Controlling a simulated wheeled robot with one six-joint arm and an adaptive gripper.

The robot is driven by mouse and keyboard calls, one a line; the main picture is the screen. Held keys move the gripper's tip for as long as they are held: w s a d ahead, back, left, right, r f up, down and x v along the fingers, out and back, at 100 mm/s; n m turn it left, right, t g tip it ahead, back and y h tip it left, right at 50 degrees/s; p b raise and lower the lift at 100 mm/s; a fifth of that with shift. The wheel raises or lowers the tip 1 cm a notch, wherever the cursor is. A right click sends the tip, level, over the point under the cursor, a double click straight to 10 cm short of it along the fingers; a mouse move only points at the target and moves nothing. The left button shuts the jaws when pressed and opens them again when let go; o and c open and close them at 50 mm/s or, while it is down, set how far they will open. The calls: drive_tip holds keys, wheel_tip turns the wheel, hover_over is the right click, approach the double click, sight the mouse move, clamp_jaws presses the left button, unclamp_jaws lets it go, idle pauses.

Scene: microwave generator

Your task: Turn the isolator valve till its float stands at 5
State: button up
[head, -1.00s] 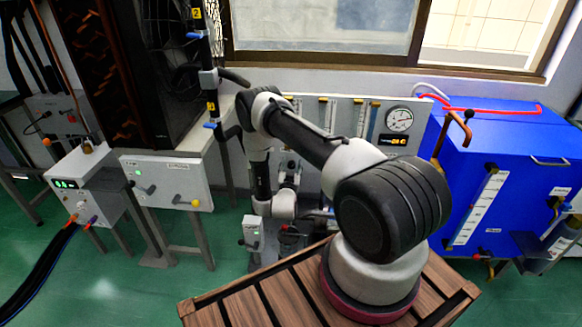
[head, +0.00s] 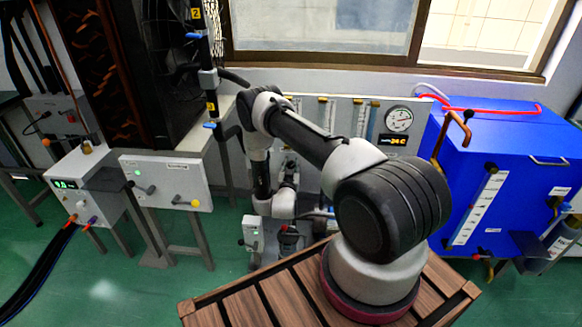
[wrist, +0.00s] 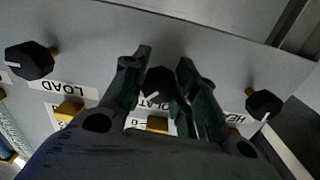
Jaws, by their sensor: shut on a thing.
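In the wrist view, the isolator valve's dark knob (wrist: 158,82) sits on a grey panel, above a partly covered label whose visible letters read "OLAT". My gripper (wrist: 164,62) is shut on this knob, with one finger on each side. Upright flow tubes (head: 327,113) stand on the panel behind my arm. Their floats and scale marks are too small to read there, and I cannot tell which tube belongs to the isolator valve.
In the wrist view, a LOAD knob (wrist: 30,61) is left of my gripper and another dark knob (wrist: 264,103) is right. In the head view, a dial gauge (head: 398,120) is on the panel. A blue tank (head: 500,165) stands right, a white control box (head: 165,183) left.

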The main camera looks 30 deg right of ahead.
drive_tip(key=n, duration=0.3)
drive_tip(key=shift+n, duration=2.3)
drive_tip(key=o, duration=1)
drive_tip(key=v, duration=1.2)
